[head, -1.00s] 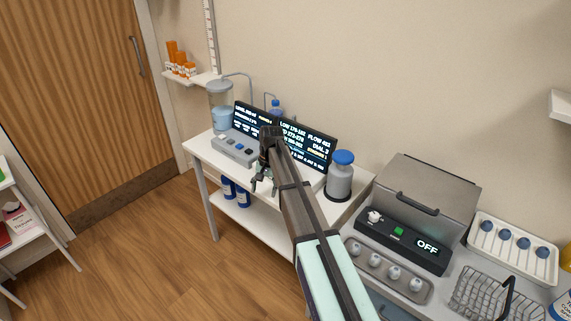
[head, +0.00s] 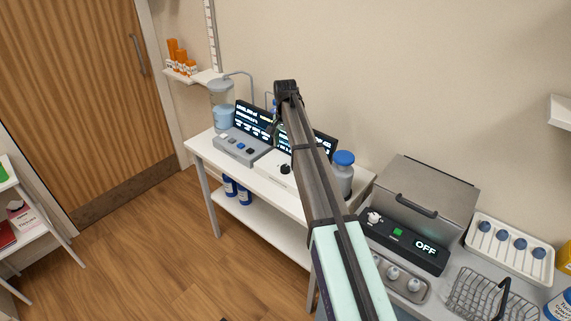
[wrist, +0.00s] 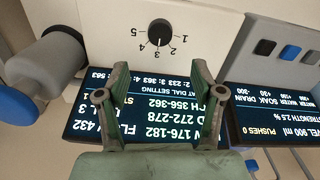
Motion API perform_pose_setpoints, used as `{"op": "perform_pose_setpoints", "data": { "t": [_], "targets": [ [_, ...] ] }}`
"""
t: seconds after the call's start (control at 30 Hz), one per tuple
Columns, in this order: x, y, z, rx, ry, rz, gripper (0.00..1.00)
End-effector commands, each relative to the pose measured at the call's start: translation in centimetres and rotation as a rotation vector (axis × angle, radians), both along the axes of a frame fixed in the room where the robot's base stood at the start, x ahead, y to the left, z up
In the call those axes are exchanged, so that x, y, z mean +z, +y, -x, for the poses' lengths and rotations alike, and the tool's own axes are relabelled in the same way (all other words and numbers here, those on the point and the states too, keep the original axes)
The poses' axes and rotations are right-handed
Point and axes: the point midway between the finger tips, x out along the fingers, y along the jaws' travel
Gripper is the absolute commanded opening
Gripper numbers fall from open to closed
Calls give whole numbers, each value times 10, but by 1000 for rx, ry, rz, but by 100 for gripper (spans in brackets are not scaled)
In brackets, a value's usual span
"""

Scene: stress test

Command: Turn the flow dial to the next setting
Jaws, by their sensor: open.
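The flow dial (wrist: 159,32) is a black round knob on a white panel, with numbers 1 to 5 around it. Its pale pointer mark appears to be near 3. It also shows in the head view (head: 285,169), just left of my arm. My gripper (wrist: 160,68) is open and empty, its green fingers spread in front of the dark screen (wrist: 150,105). The dial lies beyond the fingertips, apart from them. The screen reads upside down in the wrist view, and my fingers hide part of it. In the head view my arm mostly hides the gripper.
A grey unit with several buttons (head: 238,147) stands left of the dial, with another screen (head: 254,119) behind it. A blue-capped grey bottle (head: 343,172) stands to the right. A steel box with an OFF display (head: 426,247) is further right. The floor in front is clear.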

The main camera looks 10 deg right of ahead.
Motion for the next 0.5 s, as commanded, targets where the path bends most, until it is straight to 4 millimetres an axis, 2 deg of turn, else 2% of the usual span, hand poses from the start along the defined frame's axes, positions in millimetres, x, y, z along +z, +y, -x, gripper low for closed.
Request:
{"op": "perform_pose_setpoints", "data": {
  "t": [0.3, 0.5],
  "targets": [
    [-61, 0, 0, 1, 2, -1, 67],
    [-91, 0, 0, 1, 1, -1, 67]
  ]
}}
